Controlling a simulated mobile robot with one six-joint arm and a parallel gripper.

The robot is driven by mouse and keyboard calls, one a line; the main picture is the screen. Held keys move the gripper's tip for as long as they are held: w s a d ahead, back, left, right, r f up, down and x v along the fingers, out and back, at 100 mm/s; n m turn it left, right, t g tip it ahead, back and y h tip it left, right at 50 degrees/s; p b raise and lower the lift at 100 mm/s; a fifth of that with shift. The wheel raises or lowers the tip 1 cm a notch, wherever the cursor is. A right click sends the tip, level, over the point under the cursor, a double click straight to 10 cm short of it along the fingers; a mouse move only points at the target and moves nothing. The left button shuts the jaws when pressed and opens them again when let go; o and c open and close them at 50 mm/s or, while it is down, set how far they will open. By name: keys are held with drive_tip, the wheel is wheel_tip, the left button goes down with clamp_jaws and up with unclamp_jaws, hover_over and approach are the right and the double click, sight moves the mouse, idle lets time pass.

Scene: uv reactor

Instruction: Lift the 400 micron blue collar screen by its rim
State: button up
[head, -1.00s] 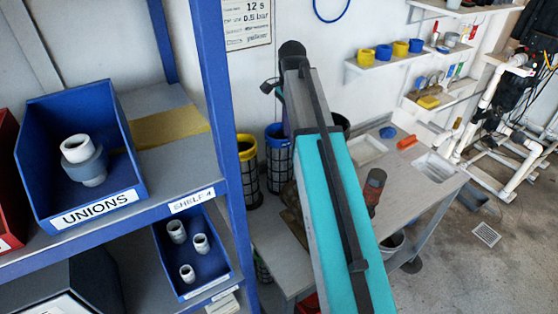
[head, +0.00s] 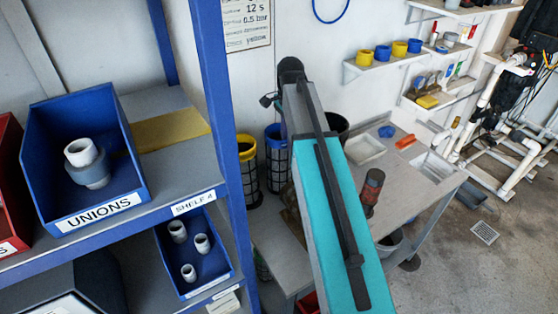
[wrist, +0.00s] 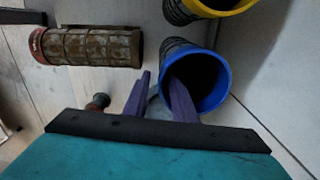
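The blue collar screen (head: 276,150) stands by the wall in the head view, a dark mesh cylinder with a blue rim. In the wrist view its blue collar (wrist: 221,88) opens toward the camera. My gripper (wrist: 160,76) has two purple fingers, spread apart. The right finger overlaps the collar's opening and the left finger is outside its left edge, so the near rim lies between them in the picture. I cannot tell whether either finger touches it.
A yellow collar screen (head: 248,172) stands just left of the blue one. A brown, stained screen (wrist: 92,47) with a red end is left in the wrist view. A blue shelf unit (head: 222,120) stands close on the left, and a bench (head: 410,190) on the right.

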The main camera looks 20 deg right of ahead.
sight(280, 161)
wheel_tip(280, 161, down, 4)
drive_tip(key=shift+a+r+p, duration=0.1)
drive_tip(key=shift+r+p, duration=0.1)
drive_tip(key=shift+p, duration=0.4)
drive_tip(key=shift+c, duration=0.4)
clamp_jaws()
idle(1.1)
